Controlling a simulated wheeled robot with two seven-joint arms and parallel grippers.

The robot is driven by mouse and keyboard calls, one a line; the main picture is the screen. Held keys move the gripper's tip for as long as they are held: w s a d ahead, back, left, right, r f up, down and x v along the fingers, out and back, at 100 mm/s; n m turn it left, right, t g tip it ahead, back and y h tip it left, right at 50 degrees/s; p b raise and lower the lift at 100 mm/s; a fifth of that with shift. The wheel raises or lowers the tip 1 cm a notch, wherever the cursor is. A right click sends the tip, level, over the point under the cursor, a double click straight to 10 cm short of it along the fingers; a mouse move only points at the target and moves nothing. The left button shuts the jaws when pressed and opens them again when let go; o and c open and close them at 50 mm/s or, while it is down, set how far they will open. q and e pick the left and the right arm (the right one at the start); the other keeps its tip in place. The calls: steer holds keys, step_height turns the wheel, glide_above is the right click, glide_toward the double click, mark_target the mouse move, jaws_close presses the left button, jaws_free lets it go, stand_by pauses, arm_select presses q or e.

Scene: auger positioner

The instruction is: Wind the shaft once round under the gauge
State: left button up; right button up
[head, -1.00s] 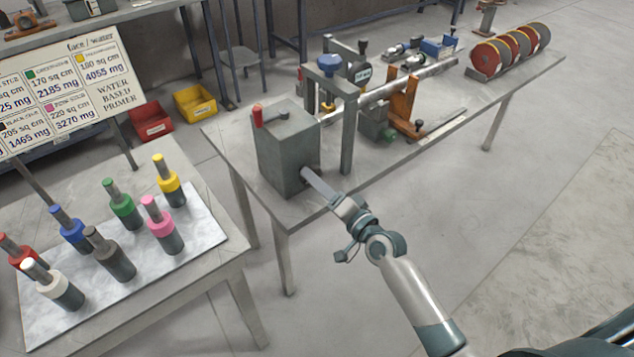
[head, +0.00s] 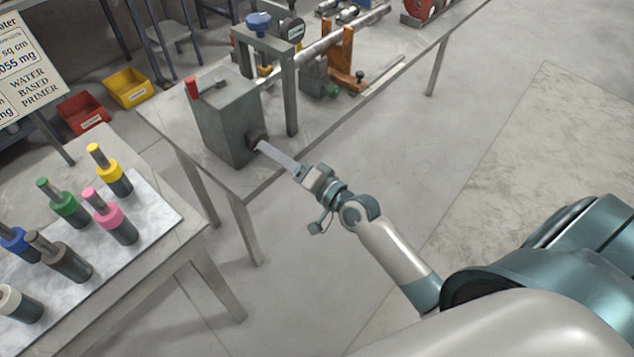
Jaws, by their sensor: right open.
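The shaft (head: 330,43) is a long silvery rod lying along the bench, running from near the grey box (head: 225,122) towards the far end. The gauge (head: 292,30) is a small round dial on a dark body above the shaft. My left gripper is out of view.
A grey frame with a blue knob (head: 259,22) and an orange support (head: 342,60) stand along the bench (head: 175,128). Several coloured-collar cylinders stand on a left table (head: 160,248). Red discs (head: 418,8) are at the far end. Floor right of the bench is clear.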

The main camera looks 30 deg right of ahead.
arm_select(q)
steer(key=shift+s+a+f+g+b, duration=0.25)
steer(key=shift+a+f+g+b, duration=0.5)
steer(key=shift+b, duration=0.3)
arm_select(e)
steer(key=v, duration=1.2)
steer(key=shift+s, duration=0.35)
steer(key=shift+d+r, duration=0.1)
steer(key=shift+d, duration=0.05)
steer(key=s+f+n+g+h, duration=0.2)
steer(key=f+g, duration=0.1)
steer(key=f, duration=1.2)
steer(key=s+f+n+g+h, duration=0.2)
steer(key=f, duration=1.3)
steer(key=s+a+f+n+g, duration=0.3)
steer(key=s+f, duration=0.5)
steer(key=f, duration=0.3)
steer(key=s+a+f+n+g, duration=0.2)
steer(key=s+a+f+n, duration=0.1)
steer(key=s+f, duration=0.5)
step_height(320, 180, down, 3)
steer(key=shift+a+f+n+g+h, duration=0.1)
steer(key=shift+a+n+g+h, duration=0.25)
steer(key=shift+a, duration=0.3)
